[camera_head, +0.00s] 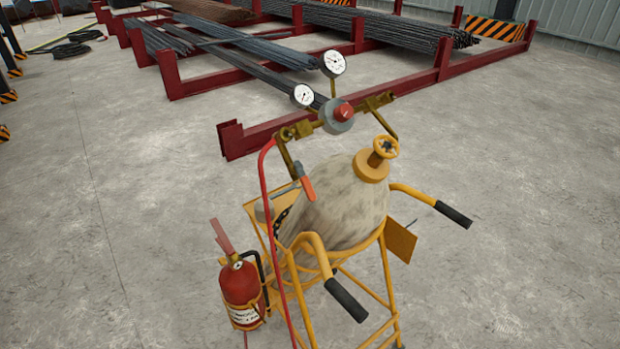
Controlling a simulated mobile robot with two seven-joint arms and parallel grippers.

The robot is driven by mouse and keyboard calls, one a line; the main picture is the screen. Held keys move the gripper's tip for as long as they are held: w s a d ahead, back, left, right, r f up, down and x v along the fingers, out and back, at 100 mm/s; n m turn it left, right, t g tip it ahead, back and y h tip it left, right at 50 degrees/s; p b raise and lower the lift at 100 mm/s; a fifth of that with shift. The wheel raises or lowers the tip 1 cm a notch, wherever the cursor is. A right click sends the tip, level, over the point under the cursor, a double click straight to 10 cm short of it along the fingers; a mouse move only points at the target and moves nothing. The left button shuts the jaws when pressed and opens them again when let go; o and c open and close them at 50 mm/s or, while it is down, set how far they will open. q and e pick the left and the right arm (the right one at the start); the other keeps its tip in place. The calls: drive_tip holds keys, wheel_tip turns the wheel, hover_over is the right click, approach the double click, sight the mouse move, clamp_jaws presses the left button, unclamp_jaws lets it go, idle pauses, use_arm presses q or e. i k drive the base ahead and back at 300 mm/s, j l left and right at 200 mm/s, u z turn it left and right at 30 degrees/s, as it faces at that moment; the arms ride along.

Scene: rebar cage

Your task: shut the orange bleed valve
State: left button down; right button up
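An orange lever (307,188), which looks like the bleed valve's handle, hangs under the left end of the brass regulator assembly (337,116) in the head view. It slants downward in front of the tank's upper left side. Whether the valve is open or closed I cannot tell from its angle. A yellow-orange handwheel (385,147) sits on the tank's collar, to the right of the lever. Neither of my grippers shows in this view.
The mottled grey tank (345,205) stands in a yellow cart with black-gripped handles (346,299). A red hose (265,190) runs down left of the lever. Two gauges and a red knob (344,112) sit above. A fire extinguisher (240,285) hangs at left. Floor around is clear; rebar racks stand behind.

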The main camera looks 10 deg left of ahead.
sight(305, 181)
drive_tip(key=i+l+u, duration=0.1)
drive_tip(key=l+u, duration=0.2)
drive_tip(key=l, duration=0.7)
drive_tip(key=l+u, duration=0.25)
drive_tip(key=l, duration=0.7)
